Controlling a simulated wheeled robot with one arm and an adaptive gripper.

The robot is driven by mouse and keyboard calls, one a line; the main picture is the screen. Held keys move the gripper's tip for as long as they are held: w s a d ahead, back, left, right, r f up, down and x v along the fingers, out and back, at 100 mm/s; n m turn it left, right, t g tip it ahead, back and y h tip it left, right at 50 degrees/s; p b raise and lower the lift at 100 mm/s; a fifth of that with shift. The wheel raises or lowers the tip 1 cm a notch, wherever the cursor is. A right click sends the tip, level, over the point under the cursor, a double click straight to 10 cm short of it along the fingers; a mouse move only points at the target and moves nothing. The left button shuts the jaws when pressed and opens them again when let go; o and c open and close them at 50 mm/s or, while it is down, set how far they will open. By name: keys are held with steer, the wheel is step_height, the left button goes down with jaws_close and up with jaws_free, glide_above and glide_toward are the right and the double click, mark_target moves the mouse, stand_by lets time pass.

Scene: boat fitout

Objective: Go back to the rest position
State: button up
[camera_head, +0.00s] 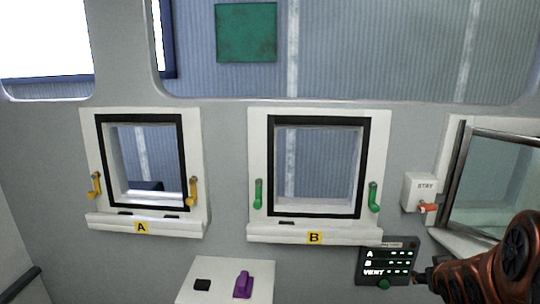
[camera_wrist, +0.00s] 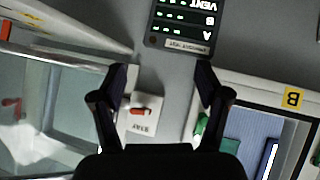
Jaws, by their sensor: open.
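My gripper (camera_wrist: 162,72) is open in the wrist view, with two dark fingers spread apart and nothing between them. Beyond the fingers are grey wall and the white STAY box (camera_wrist: 142,115) with its red lever. The dark A/B/VENT panel (camera_wrist: 183,22) shows upside down at the top of that view. In the head view my copper-coloured arm enters at the lower right, and the dark gripper end (camera_head: 424,277) overlaps the right edge of the panel (camera_head: 400,252). I cannot tell whether it touches the panel. The panel has lit green marks and a green knob (camera_head: 383,284) below.
Window A (camera_head: 143,229) has yellow handles, and window B (camera_head: 315,238) has green handles. At the right, a glazed vent frame (camera_head: 490,135) stands tilted out from the wall beside the STAY box (camera_head: 418,193). A white block (camera_head: 225,268) with a purple piece (camera_head: 242,285) stands below.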

steer(key=s+a+g+y, duration=0.1)
steer(key=s+a+g, duration=0.2)
steer(key=s+a, duration=0.4)
steer(key=s+a+f+g+y, duration=0.1)
steer(key=s+a+g, duration=0.3)
steer(key=s, duration=0.9)
steer(key=s+a+f+g+y, duration=0.1)
steer(key=s+a+g, duration=0.3)
steer(key=s+a, duration=0.6)
steer(key=shift+s+a+n+y, duration=0.2)
steer(key=shift+a+n+y, duration=0.1)
steer(key=shift+y, duration=0.1)
